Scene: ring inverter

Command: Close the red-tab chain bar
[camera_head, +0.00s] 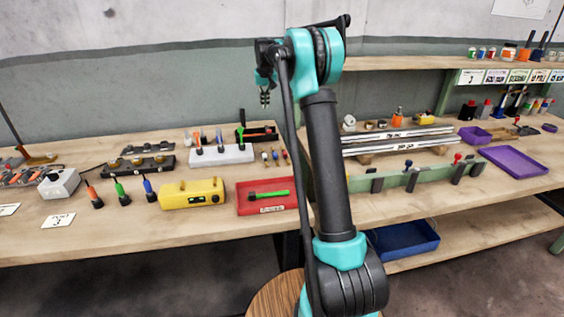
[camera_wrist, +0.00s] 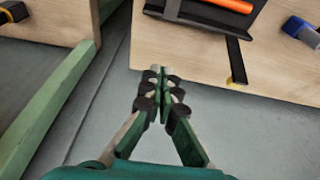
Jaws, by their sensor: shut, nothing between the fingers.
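No part is clearly recognisable as a red-tab chain bar. The nearest match by colour is a long green bar (camera_head: 425,177) on the right of the bench, with dark upright clamps along it. One clamp carries a red knob (camera_head: 457,158) and another a blue knob (camera_head: 408,163). My raised arm hides the bar's left end. My gripper (camera_head: 264,98) hangs above the back of the bench, well left of the bar and apart from everything. In the wrist view my gripper (camera_wrist: 158,72) has its fingertips together with nothing between them.
A red tray (camera_head: 285,203), a yellow box (camera_head: 192,194) and a white block (camera_head: 222,155) stand left of my arm. A purple tray (camera_head: 517,162) lies right. In the wrist view, an orange handle (camera_wrist: 232,5) and a green beam (camera_wrist: 50,110) flank my gripper.

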